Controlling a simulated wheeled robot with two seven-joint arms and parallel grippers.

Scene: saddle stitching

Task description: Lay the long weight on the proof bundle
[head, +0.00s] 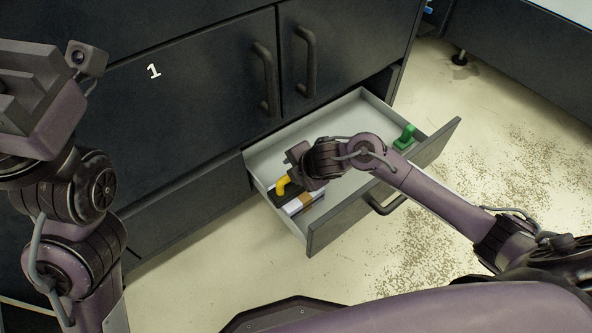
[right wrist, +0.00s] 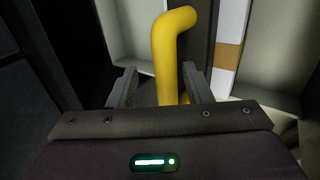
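A yellow handle (head: 285,185) stands up from a dark bar, which I take as the long weight (head: 279,197), in the near left part of the open drawer. The handle (right wrist: 172,50) fills the middle of the right wrist view. The white proof bundle with a brown band (head: 306,201) lies right beside the bar; it also shows in the right wrist view (right wrist: 230,35). Whether they overlap is unclear. My right gripper (right wrist: 160,88) is open, its fingers on either side of the yellow handle. My left gripper (head: 18,85) is raised at the upper left, its fingertips not visible.
The drawer (head: 334,237) is pulled out from a dark cabinet (head: 200,90). A green-handled object (head: 405,137) stands in its far right corner. The middle of the drawer floor is bare, partly under my right arm. Two cabinet door handles (head: 265,80) stick out above the drawer.

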